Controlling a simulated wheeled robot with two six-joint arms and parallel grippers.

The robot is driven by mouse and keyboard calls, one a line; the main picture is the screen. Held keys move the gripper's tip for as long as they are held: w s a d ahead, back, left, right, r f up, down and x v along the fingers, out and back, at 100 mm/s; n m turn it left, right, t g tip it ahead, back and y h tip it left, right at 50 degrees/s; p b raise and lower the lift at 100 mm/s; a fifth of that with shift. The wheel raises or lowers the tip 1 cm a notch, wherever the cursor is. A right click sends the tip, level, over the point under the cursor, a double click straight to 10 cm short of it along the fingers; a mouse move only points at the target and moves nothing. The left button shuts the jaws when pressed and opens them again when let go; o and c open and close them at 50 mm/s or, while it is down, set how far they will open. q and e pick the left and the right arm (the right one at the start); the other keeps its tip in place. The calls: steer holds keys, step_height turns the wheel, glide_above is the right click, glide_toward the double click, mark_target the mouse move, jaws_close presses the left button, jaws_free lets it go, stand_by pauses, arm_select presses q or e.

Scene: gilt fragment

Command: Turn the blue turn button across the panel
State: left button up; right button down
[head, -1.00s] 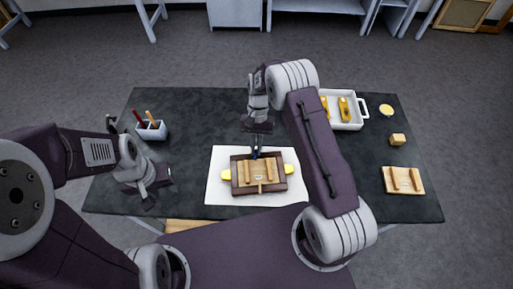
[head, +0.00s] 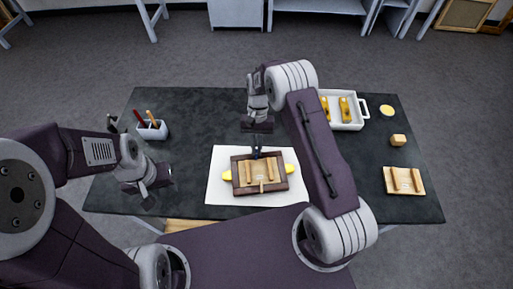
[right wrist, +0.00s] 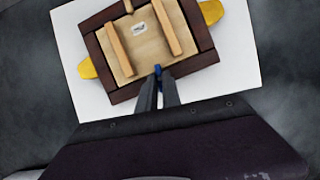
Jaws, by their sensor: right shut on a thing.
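A dark brown wooden frame (head: 237,185) holds a light wood panel (head: 260,178) with two raised battens. In the right wrist view, the blue turn button (right wrist: 158,69) sits at the edge where panel (right wrist: 150,45) and frame (right wrist: 205,59) meet. My right gripper (head: 256,153) is at the frame's far edge in the head view. Its fingertips (right wrist: 158,76) are shut on the button and hide much of it, so its exact angle is hard to tell. My left gripper (head: 148,188) hangs at the table's left side, away from the frame; its jaws are unclear.
The frame lies on a white sheet (head: 217,160), with yellow pieces (head: 290,169) at both sides. A tan turn button (head: 262,187) sits on its near edge. A pen cup (head: 152,132) stands left; a white tray (head: 357,121), small block (head: 398,140) and battened board (head: 404,181) lie right.

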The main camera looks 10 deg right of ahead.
steer(key=c, duration=1.5)
jaws_free()
steer(key=shift+w+r, duration=0.2)
steer(key=shift+r, duration=0.15)
steer(key=b+v, duration=0.1)
steer(key=v, duration=0.7)
steer(key=shift+r, duration=0.2)
